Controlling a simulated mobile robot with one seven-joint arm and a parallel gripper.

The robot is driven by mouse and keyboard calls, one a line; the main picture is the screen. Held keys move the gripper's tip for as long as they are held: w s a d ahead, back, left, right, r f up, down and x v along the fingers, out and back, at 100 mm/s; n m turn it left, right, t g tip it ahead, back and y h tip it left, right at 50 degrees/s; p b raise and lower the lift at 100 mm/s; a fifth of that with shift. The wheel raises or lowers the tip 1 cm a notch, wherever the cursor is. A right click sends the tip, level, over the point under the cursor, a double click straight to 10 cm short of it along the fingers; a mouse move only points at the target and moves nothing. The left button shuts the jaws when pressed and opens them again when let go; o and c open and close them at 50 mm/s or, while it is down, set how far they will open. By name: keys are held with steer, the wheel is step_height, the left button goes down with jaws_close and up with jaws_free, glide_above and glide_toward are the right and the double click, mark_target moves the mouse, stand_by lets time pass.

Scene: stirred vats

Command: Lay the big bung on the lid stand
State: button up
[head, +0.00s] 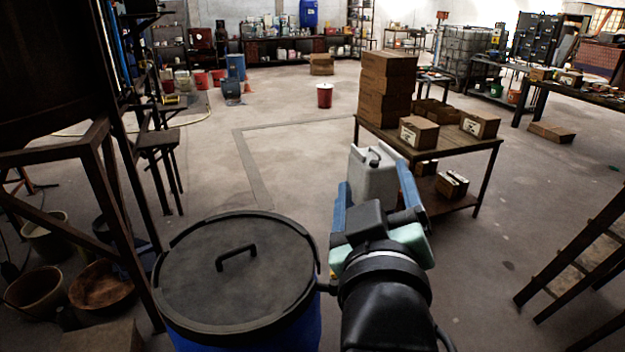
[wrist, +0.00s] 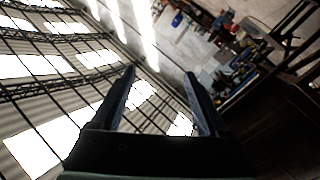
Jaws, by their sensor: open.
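The big bung appears to be the wide dark disc (head: 200,275) with a raised bar handle (head: 236,257). It lies flat on top of a blue drum (head: 270,335) at the lower middle of the head view. My gripper (head: 373,177) is to the right of the disc, apart from it, open and empty. In the wrist view, my gripper (wrist: 160,73) has its two fingers spread with only roof and far room beyond. A small dark stand (head: 158,139) is at the left; I cannot tell whether it is the lid stand.
A dark vat on a frame (head: 100,160) fills the left, with bowls (head: 102,285) below. Wooden steps (head: 580,260) are at right.

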steer(key=s+a+r+m+t, duration=0.1)
steer(key=s+a+r+t, duration=0.1)
steer(key=r, duration=0.5)
steer(key=s+a+r+m+t+y, duration=0.1)
steer(key=s+a+r+m+t, duration=0.1)
steer(key=s+r+t, duration=0.2)
steer(key=s+a+r+m+t+y, duration=0.1)
steer(key=s+a+r+t, duration=0.2)
steer(key=r, duration=0.9)
steer(key=s, duration=0.3)
steer(key=shift+w, duration=0.1)
